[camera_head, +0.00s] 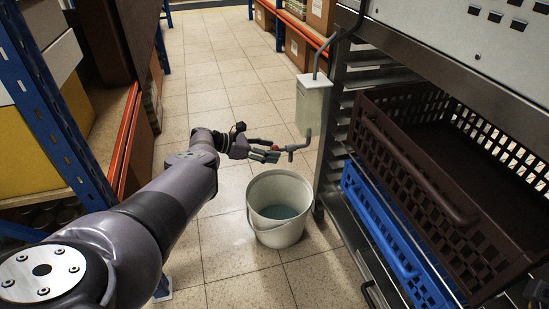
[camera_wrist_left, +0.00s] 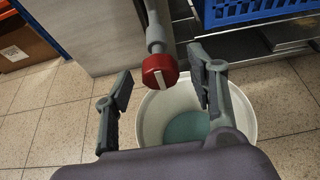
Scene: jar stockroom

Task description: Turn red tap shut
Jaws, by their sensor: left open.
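The red tap knob (camera_wrist_left: 160,70) is round, with a white stripe across its face. It sits at the end of a grey pipe (camera_wrist_left: 154,25) in the left wrist view. My left gripper (camera_wrist_left: 159,72) is open, with one finger on each side of the knob. Gaps show between the knob and both fingers in the wrist view. My right gripper is not in view.
A white bucket (camera_head: 254,214) with bluish liquid (camera_head: 280,212) stands on the tiled floor below the tap. A shelf with a brown crate (camera_head: 412,172) and a blue crate (camera_head: 375,222) is close on the right. A blue rack post (camera_head: 52,100) stands on the left. The aisle beyond is clear.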

